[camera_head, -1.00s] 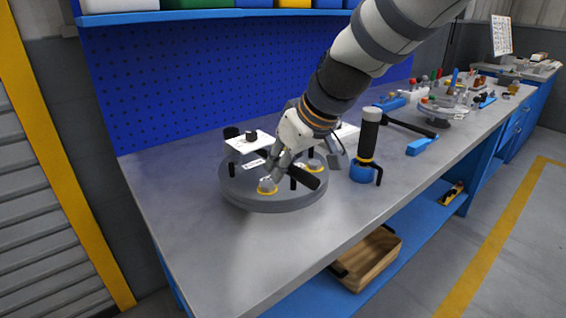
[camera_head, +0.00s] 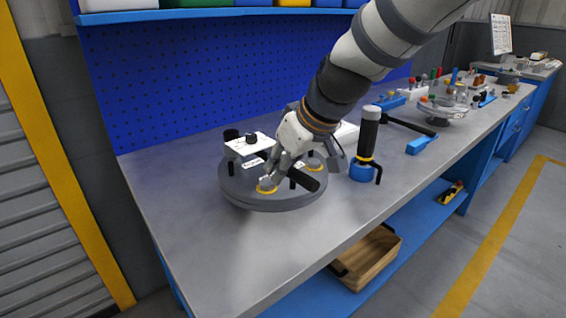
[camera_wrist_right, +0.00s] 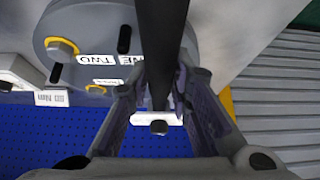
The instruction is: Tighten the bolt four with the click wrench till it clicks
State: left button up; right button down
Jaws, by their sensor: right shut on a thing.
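The round grey flanged shell (camera_head: 240,194) lies on the bench, with bolts in yellow rings around its top. One ringed bolt (camera_head: 267,186) is at its front and another (camera_head: 315,164) at its right. My right gripper (camera_head: 275,168) is over the shell, shut on the black click wrench (camera_head: 304,180). In the right wrist view, the wrench (camera_wrist_right: 163,40) runs between the fingers. I cannot tell which bolt is four, and the wrench's working end is hidden. My left gripper is out of view.
A white block with a dark knob (camera_head: 250,144) stands at the shell's back left. A black-handled tool in a blue holder (camera_head: 362,170) stands right of the shell. Several tools and a round stand (camera_head: 445,112) are farther right. The bench's front left (camera_head: 205,250) is clear.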

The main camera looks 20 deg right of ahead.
jog(key=shift+f, duration=0.85)
jog(key=shift+s+a+f+m+h, duration=0.1)
jog(key=shift+s+a+m+h, duration=0.15)
jog(key=shift+a+m, duration=0.5)
jog(key=shift+s+a+m+h, duration=0.2)
jog(key=shift+a+m+h, duration=0.2)
jog(key=shift+a, duration=0.7)
jog(key=shift+s+a+f+m+h, duration=0.1)
jog(key=shift+s+a+m+h, duration=0.15)
jog(key=shift+a+m, duration=0.5)
jog(key=shift+a+r, duration=0.1)
jog(key=shift+a, duration=0.05)
jog(key=shift+n, duration=0.3)
jog(key=shift+w+d+f+n+y, duration=0.1)
jog(key=shift+w+d+n+y, duration=0.2)
jog(key=shift+d+n, duration=0.45)
jog(key=shift+w+d+f+n+y, duration=0.15)
jog(key=shift+d+n+y, duration=0.15)
jog(key=shift+d, duration=0.8)
jog(key=shift+w+d+n+y, duration=0.3)
jog(key=shift+d+n, duration=0.25)
jog(key=shift+d, duration=0.4)
jog(key=shift+s+a, duration=0.1)
jog(key=shift+s, duration=0.05)
